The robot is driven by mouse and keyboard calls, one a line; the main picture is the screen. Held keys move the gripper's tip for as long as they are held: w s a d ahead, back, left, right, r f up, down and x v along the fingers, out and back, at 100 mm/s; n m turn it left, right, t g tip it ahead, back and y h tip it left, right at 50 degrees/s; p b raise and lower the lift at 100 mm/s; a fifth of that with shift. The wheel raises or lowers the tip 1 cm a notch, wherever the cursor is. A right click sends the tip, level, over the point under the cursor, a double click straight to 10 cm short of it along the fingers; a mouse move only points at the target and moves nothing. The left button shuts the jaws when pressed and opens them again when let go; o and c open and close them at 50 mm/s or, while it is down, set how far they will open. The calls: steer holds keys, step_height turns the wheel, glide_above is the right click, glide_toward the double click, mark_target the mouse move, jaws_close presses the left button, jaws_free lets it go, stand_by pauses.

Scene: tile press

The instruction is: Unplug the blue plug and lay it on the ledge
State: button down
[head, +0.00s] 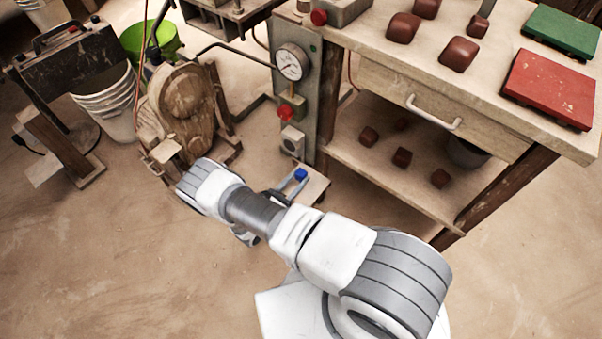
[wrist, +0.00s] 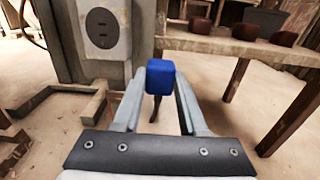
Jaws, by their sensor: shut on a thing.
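The blue plug (wrist: 160,77) is between the fingertips of my gripper (wrist: 160,85), which is shut on it. A short dark piece, perhaps its cord, hangs below it. In the head view the plug (head: 300,174) shows at the tips of my gripper (head: 297,178).
A post with a gauge (head: 291,62) and a red button (head: 285,111) stands behind the plug. A workbench with a drawer (head: 440,105) and a lower shelf (head: 375,175) stands to the right. A wooden machine (head: 185,105) is at the left. The front floor is clear.

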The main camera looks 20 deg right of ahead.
mark_target(298, 180)
steer(key=shift+s+f, duration=0.1)
steer(key=shift+f, duration=0.1)
steer(key=shift+f+b, duration=1.8)
steer(key=shift+f, duration=0.6)
steer(key=shift+c, duration=1.9)
jaws_free()
steer(key=shift+r, duration=0.1)
steer(key=shift+s+a+r+p, duration=0.4)
steer(key=shift+a+r, duration=0.15)
steer(key=shift+r, duration=0.1)
steer(key=shift+s+a+r+p, duration=0.4)
steer(key=shift+a+r, duration=0.1)
steer(key=shift+r, duration=0.1)
steer(key=shift+s+a+r+p, duration=0.3)
steer(key=shift+a+r+p, duration=0.1)
steer(key=shift+a+r, duration=0.2)
steer(key=shift+s+a+r+p, duration=0.35)
steer(key=shift+s+a+r, duration=0.3)
steer(key=shift+a+r, duration=0.15)
steer(key=shift+s+a+r+p, duration=0.35)
steer(key=shift+s+a+r, duration=0.25)
steer(key=shift+a+r, duration=0.2)
